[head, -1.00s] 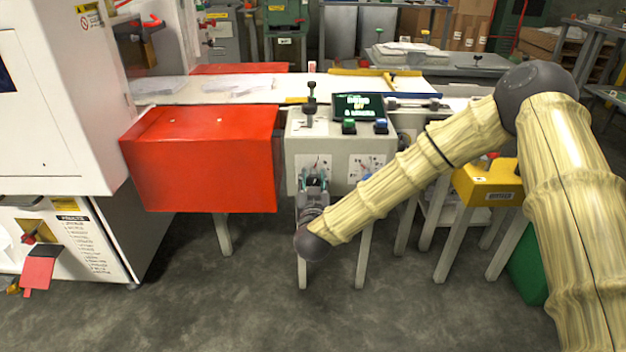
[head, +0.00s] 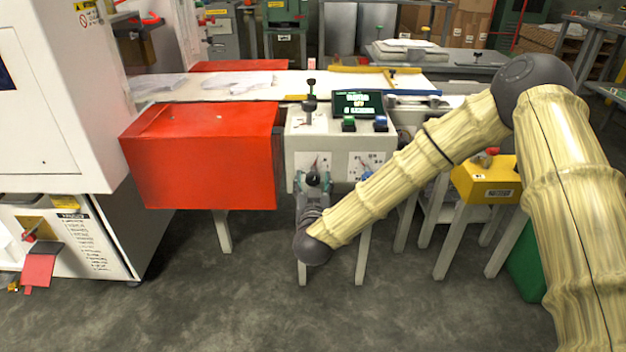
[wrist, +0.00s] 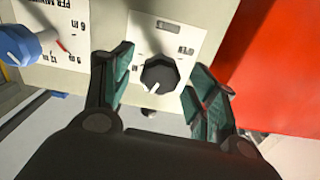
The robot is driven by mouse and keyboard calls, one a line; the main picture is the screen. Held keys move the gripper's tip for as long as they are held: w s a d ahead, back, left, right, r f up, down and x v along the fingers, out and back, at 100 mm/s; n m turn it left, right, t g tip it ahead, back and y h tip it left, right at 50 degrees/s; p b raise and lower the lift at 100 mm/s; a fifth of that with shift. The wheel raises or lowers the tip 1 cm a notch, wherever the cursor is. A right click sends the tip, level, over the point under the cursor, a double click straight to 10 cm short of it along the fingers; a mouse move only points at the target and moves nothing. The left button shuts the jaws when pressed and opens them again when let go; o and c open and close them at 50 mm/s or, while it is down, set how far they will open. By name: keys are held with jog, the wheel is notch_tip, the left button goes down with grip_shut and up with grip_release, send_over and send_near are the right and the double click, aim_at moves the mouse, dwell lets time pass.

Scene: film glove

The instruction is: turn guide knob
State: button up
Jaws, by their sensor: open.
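The black guide knob (wrist: 160,74), with a white pointer mark, sits on a white label plate (wrist: 172,38) on the front of the grey control box (head: 340,145). In the wrist view my gripper (wrist: 158,80) is open, with one green-padded finger on each side of the knob. A gap shows between each finger and the knob. In the head view my gripper (head: 313,182) is at the left dial of the box front and hides most of that dial.
A blue knob (wrist: 18,46) on a second label plate is at the wrist view's left. A red cover (head: 200,158) stands left of the box. A lever (head: 310,100), a screen (head: 358,103) and buttons are on top. A yellow box (head: 487,180) is at right.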

jog(key=s, duration=1)
jog(key=shift+s, duration=0.1)
jog(key=s+d+f+n+g+y, duration=0.1)
jog(key=s+d+f+g, duration=0.2)
jog(key=f, duration=0.5)
jog(key=s+d+f+g+y, duration=0.1)
jog(key=s+f+g, duration=0.1)
jog(key=s+f, duration=0.5)
jog(key=s+d+f+n+g, duration=0.1)
jog(key=s+d+f+g, duration=0.15)
jog(key=f, duration=0.75)
jog(key=s+d+f+m+g+h, duration=0.1)
jog(key=s+d+f+g, duration=0.3)
jog(key=s, duration=0.5)
jog(key=s+d+f+g, duration=0.3)
jog(key=s+d+f, duration=0.1)
jog(key=s+d, duration=0.4)
jog(key=s+d+f+m+g+h, duration=0.1)
jog(key=s+d+f+g, duration=0.25)
jog(key=s, duration=0.65)
notch_tip(320, 180, up, 27)
jog(key=p, duration=2.7)
jog(key=shift+d, duration=0.3)
